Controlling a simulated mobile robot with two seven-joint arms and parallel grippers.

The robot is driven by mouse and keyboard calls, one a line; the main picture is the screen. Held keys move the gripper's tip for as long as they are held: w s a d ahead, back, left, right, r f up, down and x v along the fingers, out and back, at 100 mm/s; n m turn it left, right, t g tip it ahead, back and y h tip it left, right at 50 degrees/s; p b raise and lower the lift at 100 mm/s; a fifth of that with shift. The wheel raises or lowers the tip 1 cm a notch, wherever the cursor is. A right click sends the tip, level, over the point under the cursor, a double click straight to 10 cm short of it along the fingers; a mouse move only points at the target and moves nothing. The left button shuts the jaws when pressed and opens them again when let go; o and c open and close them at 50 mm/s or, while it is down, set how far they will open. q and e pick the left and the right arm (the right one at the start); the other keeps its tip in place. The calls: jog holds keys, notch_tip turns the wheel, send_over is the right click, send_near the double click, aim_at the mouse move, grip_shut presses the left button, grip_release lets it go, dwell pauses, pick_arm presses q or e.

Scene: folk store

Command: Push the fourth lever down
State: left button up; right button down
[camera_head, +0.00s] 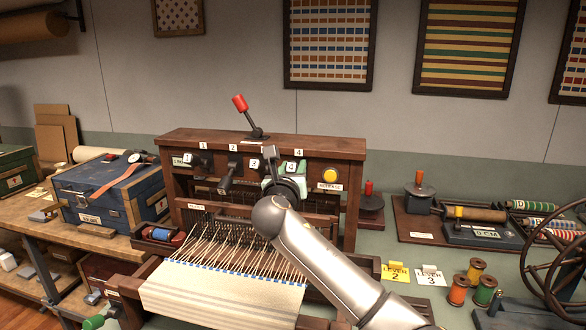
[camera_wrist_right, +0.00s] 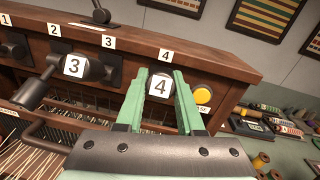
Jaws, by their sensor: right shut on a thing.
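The loom's wooden panel carries a row of dark levers with white number tags. The fourth lever (camera_wrist_right: 159,87) shows its "4" end face toward the camera in the right wrist view; its tag also shows in the head view (camera_head: 291,167). My right gripper (camera_head: 284,180) is at this lever, its green fingers (camera_wrist_right: 166,98) on either side and shut on it. The third lever (camera_wrist_right: 74,66) sticks out level just to the left. The second lever (camera_head: 230,178) hangs tilted downward. The first lever (camera_head: 189,159) sticks out at the far left. My left gripper is not in view.
A yellow button (camera_head: 330,175) sits just right of the fourth lever. A red-tipped lever (camera_head: 243,108) stands on top of the panel. White cloth (camera_head: 222,294) and threads lie in front, below my right arm. Spools and cards (camera_head: 396,272) lie on the table at right.

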jog(key=shift+f, duration=0.1)
dwell(0.4)
pick_arm(q)
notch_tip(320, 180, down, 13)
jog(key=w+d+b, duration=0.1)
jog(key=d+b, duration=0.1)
jog(key=b, duration=1.5)
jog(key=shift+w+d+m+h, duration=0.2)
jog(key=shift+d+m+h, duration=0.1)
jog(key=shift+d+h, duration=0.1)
pick_arm(e)
jog(key=f+t, duration=0.1)
jog(key=t, duration=0.1)
jog(key=f+t, duration=0.1)
jog(key=t, duration=0.1)
jog(key=s+f+n+t+h, duration=0.1)
jog(key=f+t, duration=0.1)
jog(key=shift+a+t, duration=0.2)
jog(key=shift+t, duration=0.2)
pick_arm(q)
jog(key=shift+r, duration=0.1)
pick_arm(e)
jog(key=shift+r, duration=0.1)
jog(key=c, duration=0.5)
grip_release()
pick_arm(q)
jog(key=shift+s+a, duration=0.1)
pick_arm(e)
jog(key=shift+d, duration=0.1)
